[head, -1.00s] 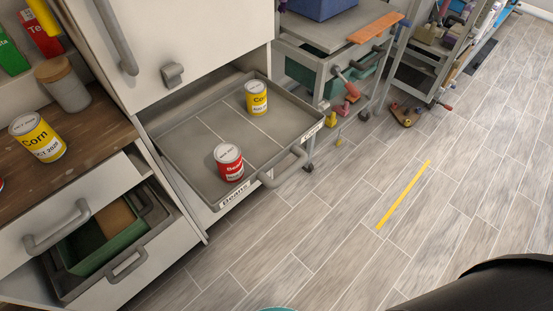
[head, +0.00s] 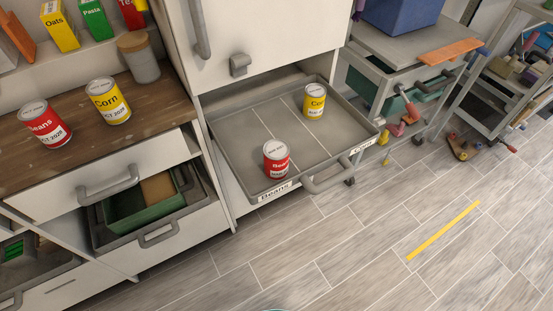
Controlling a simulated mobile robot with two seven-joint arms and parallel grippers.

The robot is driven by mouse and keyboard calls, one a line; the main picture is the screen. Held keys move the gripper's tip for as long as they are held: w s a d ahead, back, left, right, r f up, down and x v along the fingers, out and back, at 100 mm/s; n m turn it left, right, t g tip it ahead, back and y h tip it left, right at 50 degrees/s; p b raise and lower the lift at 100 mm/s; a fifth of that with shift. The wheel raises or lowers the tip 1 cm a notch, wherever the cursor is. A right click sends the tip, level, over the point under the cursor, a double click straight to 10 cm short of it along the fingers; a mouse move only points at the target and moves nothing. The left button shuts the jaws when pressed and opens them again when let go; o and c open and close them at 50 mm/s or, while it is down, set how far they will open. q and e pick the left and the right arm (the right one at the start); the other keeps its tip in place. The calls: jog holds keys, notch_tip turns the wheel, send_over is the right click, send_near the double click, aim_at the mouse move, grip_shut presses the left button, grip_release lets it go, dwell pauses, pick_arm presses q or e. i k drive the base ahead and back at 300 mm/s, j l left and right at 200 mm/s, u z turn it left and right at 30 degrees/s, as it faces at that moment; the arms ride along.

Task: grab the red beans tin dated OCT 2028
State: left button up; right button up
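A red Beans tin (head: 45,124) stands upright on the wooden counter at the left. The date on its label is small and seems to read OCT 2028. A second red Beans tin (head: 277,159) stands in the pulled-out tray, near its front by the Beans label; its label date is too small to read. A yellow Corn tin (head: 108,101) stands on the counter to the right of the first Beans tin. Another yellow Corn tin (head: 315,101) stands in the back right of the tray. Neither of my grippers shows.
The grey tray (head: 225,160) juts out with lane lines and a front handle (head: 327,183). A lidded canister (head: 139,58) stands behind the counter tins. Below the counter, a drawer holding a green bin (head: 140,210) is partly open. A steel cart stands right; the floor in front is clear.

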aim_at(38, 116)
jog(key=u, duration=1.6)
